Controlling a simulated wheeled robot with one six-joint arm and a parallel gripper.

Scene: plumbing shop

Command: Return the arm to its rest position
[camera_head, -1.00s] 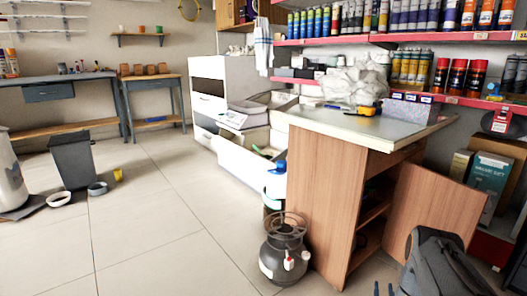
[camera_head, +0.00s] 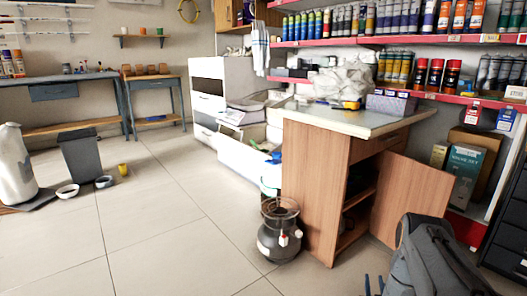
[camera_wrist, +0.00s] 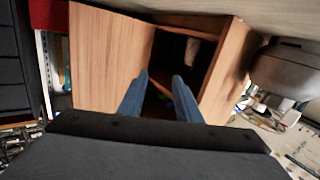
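My arm (camera_head: 435,262) is folded low at the bottom right of the head view. The two blue fingers of my gripper (camera_head: 373,284) just show at the bottom edge there. In the wrist view my gripper (camera_wrist: 160,78) has its blue fingers apart with nothing visible between them. The fingers point toward the open wooden cabinet (camera_wrist: 110,60), and a gap to it cannot be judged. In the head view the cabinet (camera_head: 315,190) stands beyond the gripper, with its door (camera_head: 410,205) swung open.
A black drawer unit (camera_head: 508,235) stands at the far right. Shelves with bottles (camera_head: 400,20) line the back wall. A grey bin (camera_head: 82,160) and small bowls stand at left. The middle floor is open.

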